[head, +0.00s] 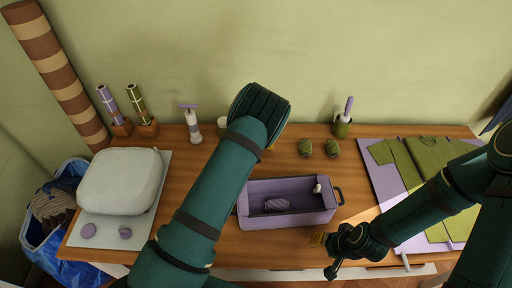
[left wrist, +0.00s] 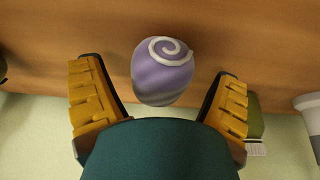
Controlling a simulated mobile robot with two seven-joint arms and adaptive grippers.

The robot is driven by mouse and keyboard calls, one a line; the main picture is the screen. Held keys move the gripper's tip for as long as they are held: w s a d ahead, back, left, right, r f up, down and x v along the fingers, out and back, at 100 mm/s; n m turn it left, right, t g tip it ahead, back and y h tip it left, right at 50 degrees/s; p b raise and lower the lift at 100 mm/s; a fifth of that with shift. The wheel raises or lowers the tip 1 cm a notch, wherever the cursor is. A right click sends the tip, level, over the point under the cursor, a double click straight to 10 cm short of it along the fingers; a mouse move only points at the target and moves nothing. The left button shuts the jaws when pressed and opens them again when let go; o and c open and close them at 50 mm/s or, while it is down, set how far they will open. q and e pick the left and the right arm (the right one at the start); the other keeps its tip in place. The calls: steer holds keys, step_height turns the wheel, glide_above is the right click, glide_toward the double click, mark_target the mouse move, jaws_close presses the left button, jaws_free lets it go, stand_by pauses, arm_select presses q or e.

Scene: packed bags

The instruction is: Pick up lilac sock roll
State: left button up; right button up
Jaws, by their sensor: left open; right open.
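The lilac sock roll (left wrist: 163,75) shows in the left wrist view, with a pale spiral on its end. It sits on the wooden surface between the spread yellow fingers of my left gripper (left wrist: 158,88), with gaps on both sides. My left gripper is open and empty. In the head view my left arm hides this roll and nearly all of that gripper. My right gripper (head: 331,252) is over the table's front edge, right of the lilac bin; its jaws are small here but look open and empty.
A lilac bin (head: 290,220) holds a striped lilac roll (head: 277,205) and a small white item. Two green rolls (head: 305,148) (head: 333,148) lie behind it. A pale bag (head: 120,180) stands left; green clothing (head: 408,165) lies right on a lilac mat.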

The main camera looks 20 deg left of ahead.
arm_select(q)
steer(key=c, duration=1.2)
